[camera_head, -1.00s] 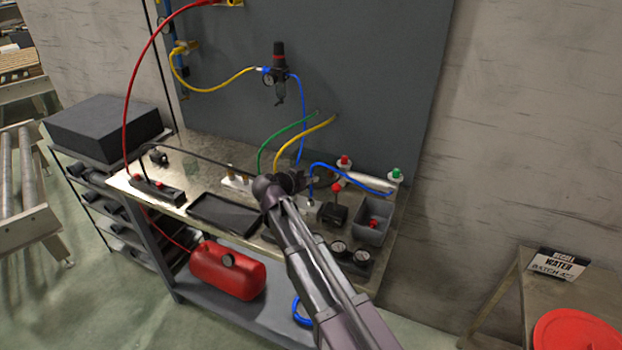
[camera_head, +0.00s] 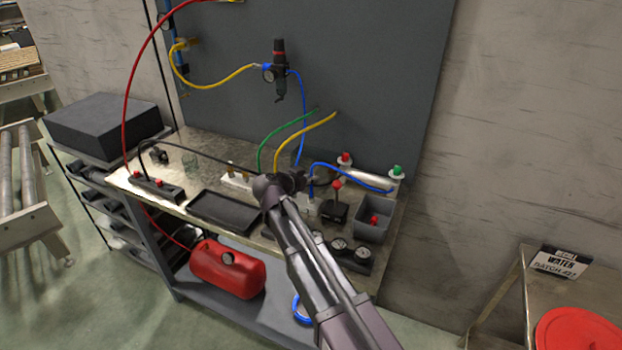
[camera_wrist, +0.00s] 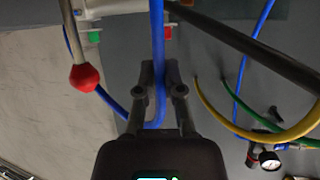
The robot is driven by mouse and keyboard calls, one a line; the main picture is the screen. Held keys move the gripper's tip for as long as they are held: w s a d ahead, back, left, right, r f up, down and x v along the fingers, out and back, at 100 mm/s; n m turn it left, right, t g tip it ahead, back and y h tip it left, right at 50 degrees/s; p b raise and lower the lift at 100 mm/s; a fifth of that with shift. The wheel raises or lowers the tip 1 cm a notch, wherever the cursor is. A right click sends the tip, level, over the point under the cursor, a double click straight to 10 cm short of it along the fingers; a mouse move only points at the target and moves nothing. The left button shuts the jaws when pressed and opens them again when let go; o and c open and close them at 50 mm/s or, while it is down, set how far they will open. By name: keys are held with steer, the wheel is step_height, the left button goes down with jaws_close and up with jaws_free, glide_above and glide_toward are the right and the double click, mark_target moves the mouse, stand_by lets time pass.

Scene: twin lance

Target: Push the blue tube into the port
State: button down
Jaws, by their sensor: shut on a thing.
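The blue tube (camera_head: 350,171) arcs over the right part of the workbench, from beside my gripper to the silver cylinder at the right. My gripper (camera_wrist: 159,72) is shut on the blue tube (camera_wrist: 158,30), which runs between its two fingers in the wrist view. In the head view my gripper (camera_head: 302,181) is above the bench, partly hidden by my own wrist. A pale block (camera_head: 304,208) sits below the tube's near end, and it may hold the port. The port opening and the tube's tip cannot be made out.
A red-knobbed lever (camera_head: 337,185) stands close to the right of my gripper; its knob shows in the wrist view (camera_wrist: 85,78). A grey bin (camera_head: 374,219) and gauges (camera_head: 339,246) are nearby. Yellow (camera_head: 290,140) and green hoses rise behind. A black tray (camera_head: 223,211) lies left.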

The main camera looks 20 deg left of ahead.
steer(key=shift+f+b, duration=0.9)
steer(key=c, duration=0.7)
jaws_free()
steer(key=shift+r, duration=0.15)
step_height(320, 180, up, 8)
steer(key=p, duration=0.9)
steer(key=shift+r, duration=0.25)
steer(key=shift+d, duration=0.1)
stand_by(0.4)
